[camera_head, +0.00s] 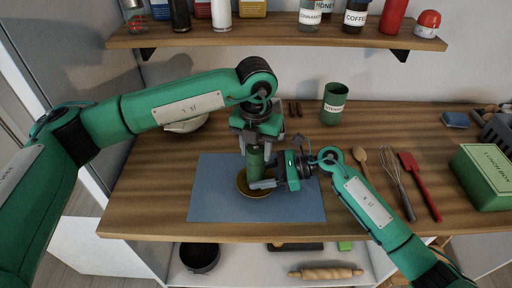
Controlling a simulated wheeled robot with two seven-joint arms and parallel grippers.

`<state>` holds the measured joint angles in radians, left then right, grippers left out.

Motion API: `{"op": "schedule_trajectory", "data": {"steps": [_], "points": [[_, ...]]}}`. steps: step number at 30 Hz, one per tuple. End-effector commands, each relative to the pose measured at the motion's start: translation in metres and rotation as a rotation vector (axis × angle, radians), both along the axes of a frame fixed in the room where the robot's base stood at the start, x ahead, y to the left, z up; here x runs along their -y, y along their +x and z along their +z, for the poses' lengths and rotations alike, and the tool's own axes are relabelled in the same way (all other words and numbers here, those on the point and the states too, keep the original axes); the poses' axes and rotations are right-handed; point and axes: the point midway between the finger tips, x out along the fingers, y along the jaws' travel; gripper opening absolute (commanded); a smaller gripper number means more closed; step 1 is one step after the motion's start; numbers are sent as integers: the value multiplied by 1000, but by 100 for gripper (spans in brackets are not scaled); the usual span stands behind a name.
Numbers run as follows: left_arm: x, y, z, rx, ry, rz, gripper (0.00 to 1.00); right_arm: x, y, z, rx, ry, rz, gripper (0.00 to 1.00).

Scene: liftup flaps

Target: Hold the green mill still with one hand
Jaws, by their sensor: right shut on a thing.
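The green mill (256,165) is upright over a dark yellow-rimmed dish (241,182) on the blue mat (215,200). My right gripper (262,175) comes in from the right and is shut on the mill's lower body. My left gripper (257,141) is directly above, pointing down at the mill's top, and it hides that top. I cannot tell whether its fingers are open or shut, or touch the mill. The mill's base is partly hidden by the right gripper's fingers.
A green utensil holder (334,103) stands behind to the right. A wooden spoon (361,161), whisk (393,170), red spatula (418,184) and green lunch box (484,177) lie at the right. A pale bowl (186,125) is behind my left arm. A shelf (270,37) with jars hangs above.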

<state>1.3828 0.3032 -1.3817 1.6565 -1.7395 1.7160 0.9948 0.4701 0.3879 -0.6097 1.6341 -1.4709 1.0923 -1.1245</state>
Motion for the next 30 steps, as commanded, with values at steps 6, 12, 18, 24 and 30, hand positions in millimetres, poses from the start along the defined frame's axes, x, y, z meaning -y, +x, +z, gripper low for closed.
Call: {"op": "schedule_trajectory", "data": {"steps": [6, 12, 18, 24, 30], "points": [[0, 0, 0, 0, 0, -2, 21, 0, 0, 0, 0, 0, 0, 25], [0, 0, 0, 1, 1, -42, 20, 0, 0, 0, 0, 0, 0, 25], [0, 0, 1, 1, 1, -153, 20, 0, 0, 0, 0, -1, 0, 25], [0, 0, 0, 2, 0, -327, 20, 0, 0, 0, 0, -1, 0, 25], [0, 0, 1, 1, 0, -518, 20, 0, 0, 0, 0, -1, 0, 25]]}}
